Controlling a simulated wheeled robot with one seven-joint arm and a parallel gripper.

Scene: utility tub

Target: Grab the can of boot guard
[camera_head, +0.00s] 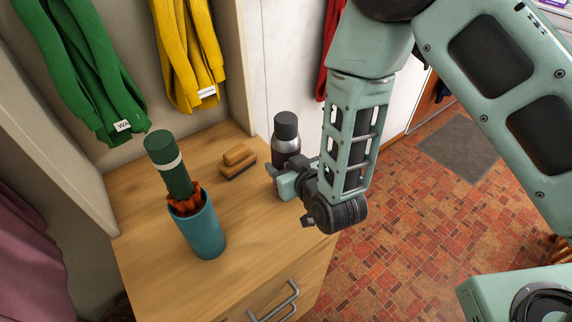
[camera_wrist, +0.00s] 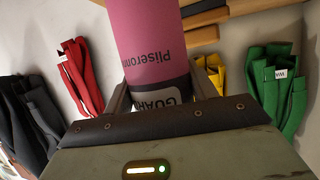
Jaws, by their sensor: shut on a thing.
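The can of boot guard (camera_head: 286,138) stands upright at the right back of the wooden cabinet top, with a dark cap and a grey shoulder. Its lower part is hidden behind my gripper (camera_head: 283,182) in the head view.
On the cabinet top (camera_head: 150,215) are a teal cup (camera_head: 205,230) holding a dark green cylinder (camera_head: 170,165) and a wooden brush (camera_head: 238,161). Green (camera_head: 85,70) and yellow (camera_head: 185,50) cloths hang behind. Tiled floor (camera_head: 400,240) lies open at the right.

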